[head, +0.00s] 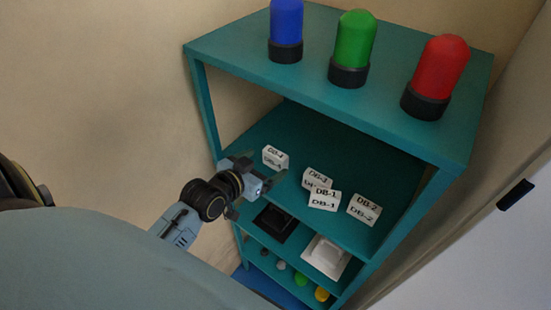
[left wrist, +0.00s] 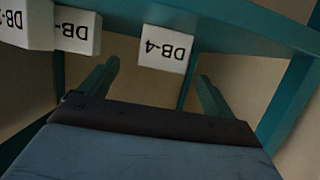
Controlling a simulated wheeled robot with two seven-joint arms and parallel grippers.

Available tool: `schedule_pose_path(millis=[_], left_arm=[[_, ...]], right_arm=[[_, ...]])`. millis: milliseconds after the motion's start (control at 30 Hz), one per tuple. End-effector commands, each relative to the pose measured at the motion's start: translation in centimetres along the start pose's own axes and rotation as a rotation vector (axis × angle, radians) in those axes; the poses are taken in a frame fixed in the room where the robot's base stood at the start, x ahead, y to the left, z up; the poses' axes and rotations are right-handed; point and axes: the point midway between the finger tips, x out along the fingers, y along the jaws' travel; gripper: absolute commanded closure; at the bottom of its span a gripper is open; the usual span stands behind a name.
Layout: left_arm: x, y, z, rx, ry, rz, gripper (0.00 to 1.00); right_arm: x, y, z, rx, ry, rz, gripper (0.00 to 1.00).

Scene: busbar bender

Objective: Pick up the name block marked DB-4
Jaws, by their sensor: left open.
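The name block marked DB-4 (left wrist: 165,50) is white with black print, upside down in the left wrist view. It lies ahead of my left gripper (left wrist: 156,88), roughly between the lines of its two fingers and apart from them. In the head view the block (head: 275,157) sits at the left of the teal rack's middle shelf, its print small. My left gripper (head: 260,176) is open and empty at the shelf's front edge, just in front of the block. My right gripper is not in view.
More white name blocks stand to the right: DB-1 (head: 324,199), DB-2 (head: 364,209) and a partly covered one (head: 316,178). Blue (head: 287,25), green (head: 355,42) and red (head: 440,70) lamps stand on the rack's top board (head: 240,45), above the middle shelf.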

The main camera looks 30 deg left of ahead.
Motion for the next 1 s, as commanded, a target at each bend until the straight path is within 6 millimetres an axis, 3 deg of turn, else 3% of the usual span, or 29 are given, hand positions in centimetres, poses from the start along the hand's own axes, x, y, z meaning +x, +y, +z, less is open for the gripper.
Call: schedule_pose_path(millis=[267,533,867,1000], left_arm=[[2.0,-0.1,0.0,0.0,0.0,0.0,0.11],[5.6,-0.3,0.0,0.0,0.001,0.0,0.11],[6.3,-0.3,0.1,0.001,0.0,0.0,0.11],[6.3,-0.3,0.1,0.001,0.0,0.0,0.28]], right_arm=[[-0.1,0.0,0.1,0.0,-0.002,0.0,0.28],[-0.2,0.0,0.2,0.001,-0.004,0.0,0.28],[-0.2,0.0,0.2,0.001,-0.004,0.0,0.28],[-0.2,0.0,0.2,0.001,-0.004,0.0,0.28]])
